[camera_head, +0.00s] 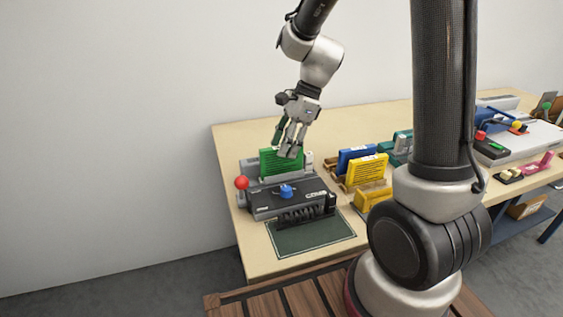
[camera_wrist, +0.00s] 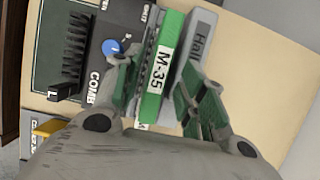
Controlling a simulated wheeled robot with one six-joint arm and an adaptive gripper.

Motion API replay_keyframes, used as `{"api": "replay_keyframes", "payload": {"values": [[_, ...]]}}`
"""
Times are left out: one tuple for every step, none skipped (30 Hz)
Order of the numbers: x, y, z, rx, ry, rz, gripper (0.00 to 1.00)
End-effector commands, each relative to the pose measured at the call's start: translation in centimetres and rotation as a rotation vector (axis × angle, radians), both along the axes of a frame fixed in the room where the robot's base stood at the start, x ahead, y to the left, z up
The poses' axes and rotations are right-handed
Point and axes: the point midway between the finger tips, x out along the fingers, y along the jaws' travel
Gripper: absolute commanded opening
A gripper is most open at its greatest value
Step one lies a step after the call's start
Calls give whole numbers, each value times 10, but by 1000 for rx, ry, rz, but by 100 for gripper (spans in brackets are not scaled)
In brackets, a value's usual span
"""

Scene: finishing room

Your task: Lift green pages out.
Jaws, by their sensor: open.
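The green pages (camera_head: 280,164) stand upright in the slot at the back of the dark binding machine (camera_head: 270,198) in the head view. Their green top with a white M-35 label shows in the wrist view (camera_wrist: 155,95). My gripper (camera_head: 289,150) points down over the green pages, with its fingers low around their top edge. In the wrist view my gripper (camera_wrist: 165,90) is open, one finger on either side of the pages. I cannot tell whether either finger touches them. The lower part of the pages is hidden in the machine.
The machine has a red ball knob (camera_head: 242,183) and a blue knob (camera_head: 286,190). A dark green mat (camera_head: 312,236) lies in front. Blue pages (camera_head: 355,158) and yellow pages (camera_head: 366,172) stand in holders to the right. The tabletop (camera_head: 235,142) behind the machine is clear.

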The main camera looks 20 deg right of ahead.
Motion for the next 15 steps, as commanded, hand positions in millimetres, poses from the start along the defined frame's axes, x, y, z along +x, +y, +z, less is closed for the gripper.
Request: {"api": "replay_keyframes", "payload": {"values": [[-2,3,-8,0,4,1,41],[-3,5,-13,0,4,2,41],[-3,7,-19,0,3,2,41],[-3,9,-22,0,3,2,41],[-3,10,-26,0,2,2,41],[-3,11,-29,0,2,1,41],[-3,12,-31,0,2,1,41],[-3,12,-32,0,1,0,41],[-3,13,-32,0,1,1,41],[-3,13,-32,0,0,1,41],[-2,13,-32,0,0,1,41],[-2,13,-32,0,0,1,41],[-2,13,-32,0,0,1,41],[-2,13,-32,0,0,1,41],[-2,13,-32,0,-1,2,41]]}}
